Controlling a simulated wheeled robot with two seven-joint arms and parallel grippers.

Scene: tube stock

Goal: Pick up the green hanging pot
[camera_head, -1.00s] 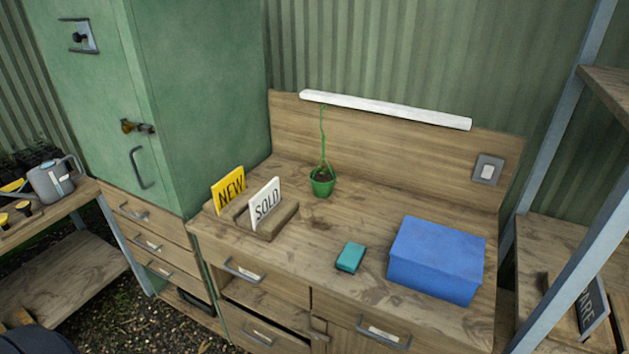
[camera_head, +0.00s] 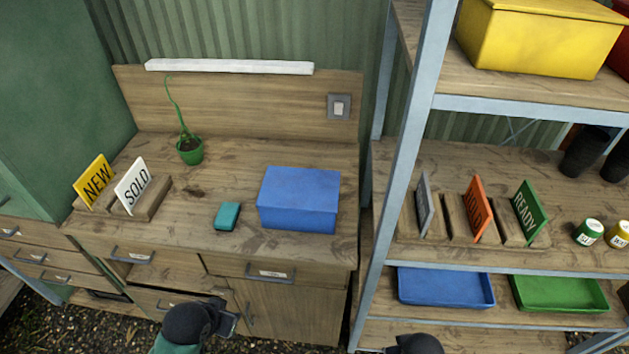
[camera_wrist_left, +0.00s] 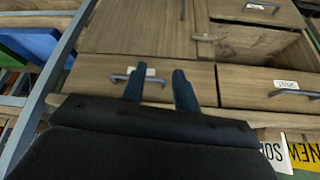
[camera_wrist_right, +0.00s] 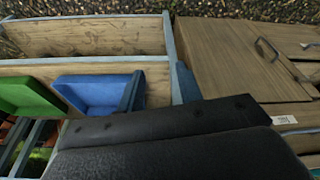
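The green hanging pot (camera_head: 190,156) stands upright near the back of the wooden workbench in the head view. It holds dark soil, and its thin green hanger rises up in front of the back board. My left gripper (camera_wrist_left: 160,84) is open and empty, with the bench drawers beyond its fingers. In the head view the left arm's end is at the bottom edge, in front of the bench and well apart from the pot. My right gripper (camera_wrist_right: 157,86) is open and empty. Only a dark part of the right arm shows at the head view's bottom edge.
The bench top (camera_head: 290,150) is clear right of the pot. A sign holder (camera_head: 152,202) with NEW and SOLD signs, a teal block (camera_head: 228,216) and a blue box (camera_head: 299,199) stand nearer its front. A metal shelf post (camera_head: 409,160) rises right of the bench; a green cabinet stands left.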

